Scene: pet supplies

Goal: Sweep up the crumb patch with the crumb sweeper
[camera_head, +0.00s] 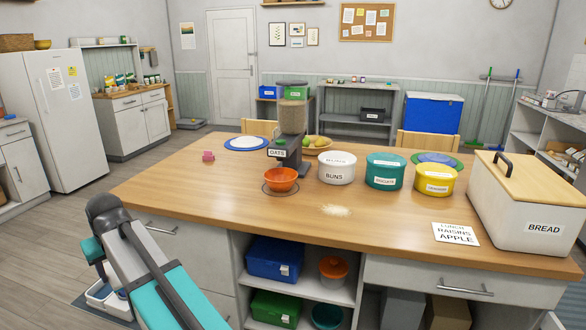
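A pale crumb patch (335,210) lies on the wooden table (225,193), near its front edge and right of the orange bowl. A small pink object (208,156) sits at the table's left; it may be the crumb sweeper, but it is too small to be sure. My grey and teal arm (155,262) rises at the lower left and bends down at its elbow, left of the table. Its far end, around the pale parts (106,292), is low beside the table, well away from the crumbs and the pink object. The fingers cannot be made out.
An orange bowl (281,179) stands under the oats dispenser (292,135). Behind the crumbs stand the white buns tub (337,169), a teal tub (384,171) and a yellow tub (434,180). A note card (456,234) and bread box (530,215) are at right. The table's front left is clear.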

